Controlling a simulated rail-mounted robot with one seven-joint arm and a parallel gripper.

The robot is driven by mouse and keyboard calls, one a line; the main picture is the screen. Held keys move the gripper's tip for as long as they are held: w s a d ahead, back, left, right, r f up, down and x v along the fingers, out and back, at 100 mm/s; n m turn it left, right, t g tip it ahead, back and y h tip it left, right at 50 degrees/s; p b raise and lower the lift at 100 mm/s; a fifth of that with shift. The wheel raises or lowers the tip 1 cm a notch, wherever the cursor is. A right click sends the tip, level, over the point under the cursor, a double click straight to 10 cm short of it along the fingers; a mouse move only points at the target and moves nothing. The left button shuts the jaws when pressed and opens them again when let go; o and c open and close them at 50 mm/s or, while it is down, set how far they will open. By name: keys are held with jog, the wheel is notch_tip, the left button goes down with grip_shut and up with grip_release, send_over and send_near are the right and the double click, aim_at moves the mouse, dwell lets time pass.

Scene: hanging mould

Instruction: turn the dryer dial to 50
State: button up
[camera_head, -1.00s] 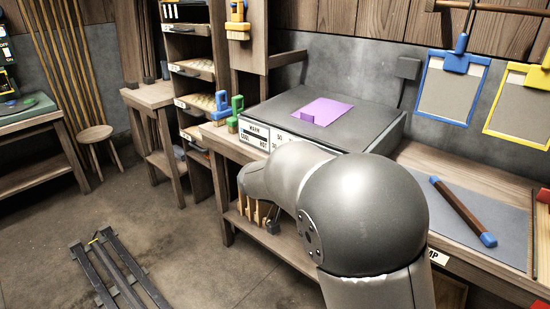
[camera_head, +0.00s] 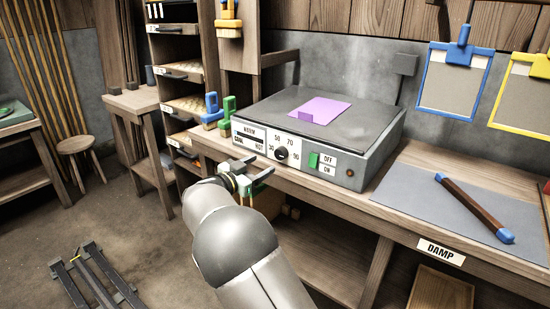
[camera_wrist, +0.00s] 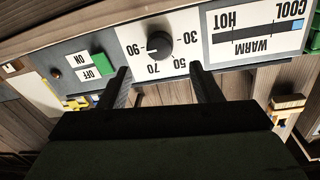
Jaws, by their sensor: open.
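The dryer (camera_head: 330,115) is a grey box with a flat dark top on the wooden bench. Its dial (camera_head: 281,153) is a round black knob on a white plate marked 30, 50, 70 and 90. The dial also shows upside down in the wrist view (camera_wrist: 159,45), with a pale pointer mark on the side toward 90. My gripper (camera_head: 262,176) is in front of the dryer's front panel, slightly left of and below the dial. In the wrist view my gripper (camera_wrist: 160,72) is open and empty, its fingers spread either side of the dial, apart from it.
A green switch (camera_head: 314,160) marked OFF and ON sits right of the dial. A temperature gauge (camera_head: 248,137) is to its left. A purple sheet (camera_head: 322,108) lies on the dryer top. Blue and green clamps (camera_head: 218,112) stand at the bench's left end.

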aim_at(278, 155)
jog(key=x, duration=0.7)
jog(key=shift+w+d, duration=0.2)
jog(key=c, duration=1)
